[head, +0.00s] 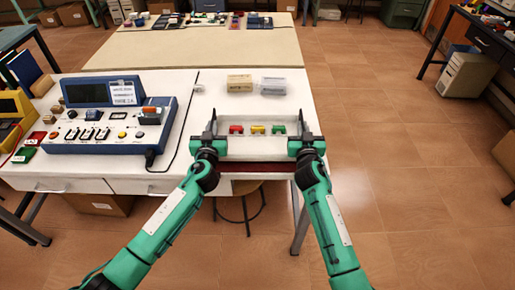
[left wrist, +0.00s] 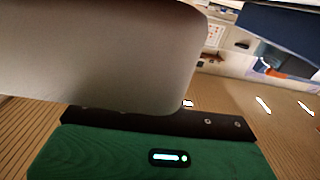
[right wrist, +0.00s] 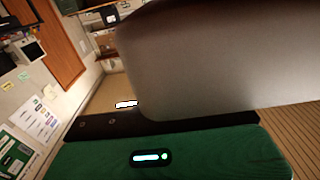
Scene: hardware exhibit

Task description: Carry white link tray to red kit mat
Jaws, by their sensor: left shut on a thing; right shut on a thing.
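The white link tray (head: 258,152) is level between my two grippers in the head view, above the front part of the white table. It holds small red, yellow and green pieces. My left gripper (head: 212,137) is shut on its left end and my right gripper (head: 303,136) on its right end. A dark red strip, seemingly the red kit mat (head: 258,168), shows just below the tray's near side at the table's front edge; the tray hides the rest. A large pale surface, seemingly the tray, fills much of both wrist views.
A blue and white console (head: 105,128) stands left of the tray, with a black cable (head: 172,150) beside it. A tan box (head: 239,83) and a grey box (head: 273,86) stand behind the tray. A stool (head: 240,190) is under the table. The floor at right is open.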

